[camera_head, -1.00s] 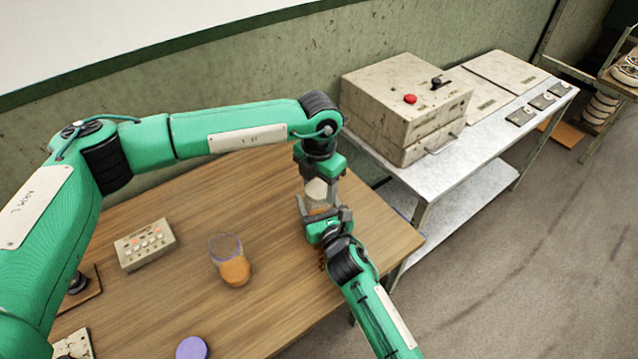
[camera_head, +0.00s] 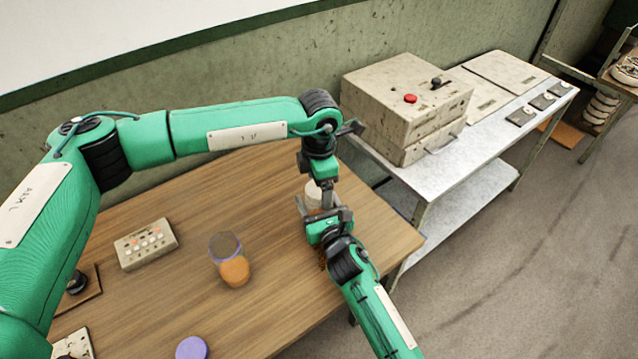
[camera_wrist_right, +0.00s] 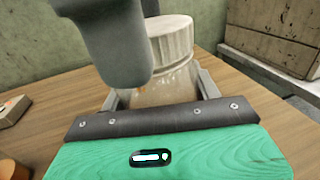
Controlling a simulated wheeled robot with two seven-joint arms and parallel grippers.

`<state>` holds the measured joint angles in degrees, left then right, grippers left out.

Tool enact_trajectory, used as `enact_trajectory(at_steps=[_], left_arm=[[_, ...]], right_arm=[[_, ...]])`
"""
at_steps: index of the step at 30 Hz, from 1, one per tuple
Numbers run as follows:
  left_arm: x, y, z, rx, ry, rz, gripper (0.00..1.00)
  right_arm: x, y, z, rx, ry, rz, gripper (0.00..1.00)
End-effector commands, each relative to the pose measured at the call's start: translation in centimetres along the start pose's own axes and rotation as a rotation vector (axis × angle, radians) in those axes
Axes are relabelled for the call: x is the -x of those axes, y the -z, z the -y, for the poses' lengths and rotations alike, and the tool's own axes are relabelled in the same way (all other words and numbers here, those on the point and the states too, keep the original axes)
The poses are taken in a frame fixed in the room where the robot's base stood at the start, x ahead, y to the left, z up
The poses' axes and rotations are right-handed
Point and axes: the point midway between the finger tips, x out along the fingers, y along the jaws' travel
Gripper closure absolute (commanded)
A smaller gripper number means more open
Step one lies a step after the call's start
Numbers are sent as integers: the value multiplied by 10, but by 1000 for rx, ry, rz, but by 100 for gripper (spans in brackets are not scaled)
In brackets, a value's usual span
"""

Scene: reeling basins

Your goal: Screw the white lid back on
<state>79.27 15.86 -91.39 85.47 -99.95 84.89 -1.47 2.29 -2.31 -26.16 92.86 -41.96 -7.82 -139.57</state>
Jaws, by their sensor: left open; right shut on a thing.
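The white lid (camera_head: 313,190) sits on top of a clear jar; in the right wrist view the ribbed lid (camera_wrist_right: 168,35) rests level over the jar's neck (camera_wrist_right: 165,85). I cannot tell how tight it is. My right gripper (camera_head: 325,215) is shut around the jar's body and holds it upright at the table's right side. My left gripper (camera_head: 326,195) is open and points down at the lid. One of its grey fingers hides part of the lid in the right wrist view. Whether that finger touches the lid is unclear.
Another clear jar (camera_head: 230,262) with orange contents stands open on the wooden table (camera_head: 170,300). A purple lid (camera_head: 192,348) lies at the front edge. A button box (camera_head: 146,244) is at the left. A metal bench (camera_head: 455,165) with a boxy machine (camera_head: 400,105) stands behind at right.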

Motion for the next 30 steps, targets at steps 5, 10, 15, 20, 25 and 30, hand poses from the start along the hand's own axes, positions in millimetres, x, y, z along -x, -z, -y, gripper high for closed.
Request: enact_trajectory(at_steps=[5,10,15,20,25,30], left_arm=[[30,0,-1,0,-4,3,18],[68,0,-1,-1,-3,3,18],[97,0,0,-1,-2,3,18],[112,0,0,-1,-2,1,18],[116,0,0,-1,0,1,18],[116,0,0,-1,0,1,18]], right_arm=[[0,0,0,1,0,-1,100],[0,1,0,1,0,-1,100],[0,1,0,1,0,-1,100],[0,1,0,1,0,-1,100],[0,1,0,1,0,-1,100],[0,1,0,1,0,-1,100]])
